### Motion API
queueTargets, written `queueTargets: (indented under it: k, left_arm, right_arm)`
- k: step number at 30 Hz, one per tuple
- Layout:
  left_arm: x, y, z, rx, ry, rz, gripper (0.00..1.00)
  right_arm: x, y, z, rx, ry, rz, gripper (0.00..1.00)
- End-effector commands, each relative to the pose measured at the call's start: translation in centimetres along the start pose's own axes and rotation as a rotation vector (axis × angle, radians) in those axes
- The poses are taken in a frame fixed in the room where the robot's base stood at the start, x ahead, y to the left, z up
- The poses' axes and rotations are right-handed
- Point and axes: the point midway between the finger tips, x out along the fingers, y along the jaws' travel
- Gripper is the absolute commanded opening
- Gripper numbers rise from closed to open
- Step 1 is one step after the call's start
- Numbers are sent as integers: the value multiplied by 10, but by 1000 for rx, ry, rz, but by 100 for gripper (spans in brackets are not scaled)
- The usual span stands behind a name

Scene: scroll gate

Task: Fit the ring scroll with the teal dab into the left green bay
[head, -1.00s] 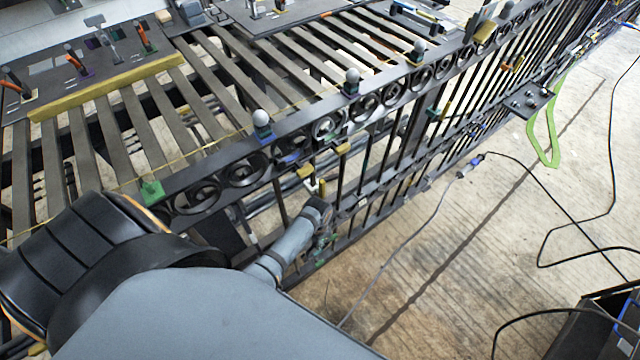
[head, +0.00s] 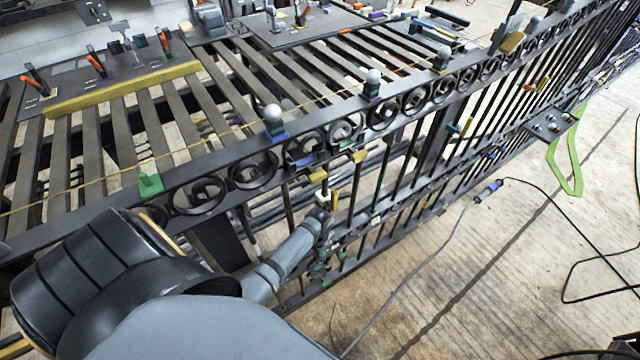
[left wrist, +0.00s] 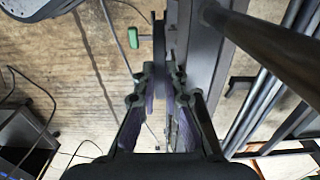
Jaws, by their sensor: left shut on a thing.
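My left gripper (head: 325,258) is low against the front of the dark metal gate (head: 395,215), below its row of ring scrolls (head: 253,170). In the left wrist view, my left gripper (left wrist: 163,85) is shut on a thin, dark, flat piece (left wrist: 158,42) seen edge-on, which looks like a scroll. Its face and any teal dab cannot be made out. The piece is close beside the gate's bars; I cannot tell whether it touches them. A green marker (head: 150,183) sits on the top rail at the left. I cannot make out the left green bay clearly. My right gripper is not in view.
Knobs (head: 273,118) stand on the top rail. Yellow clamps (head: 358,157) stick out from the gate. A slatted bench (head: 150,125) lies behind it. A cable (head: 440,235) runs over the floor in front, where a green loop (head: 567,165) hangs at the right.

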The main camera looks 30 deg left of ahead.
Motion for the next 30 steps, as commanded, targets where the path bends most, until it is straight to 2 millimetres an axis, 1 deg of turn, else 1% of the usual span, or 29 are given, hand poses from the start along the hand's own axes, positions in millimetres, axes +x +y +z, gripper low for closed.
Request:
queueTargets:
  k: [1, 6, 12, 18, 30]
  left_arm:
    - [5, 0, 0, 0, 1, 0, 0]
    - [17, 0, -1, 0, 1, -1, 0]
    - [27, 0, 0, 0, 0, -1, 0]
    - [30, 0, -1, 0, 1, -1, 0]
    - [29, 0, -1, 0, 1, -1, 0]
  right_arm:
    - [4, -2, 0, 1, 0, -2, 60]
    - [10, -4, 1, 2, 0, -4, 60]
    - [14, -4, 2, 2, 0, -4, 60]
    - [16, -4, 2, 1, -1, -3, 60]
    - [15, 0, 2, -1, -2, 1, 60]
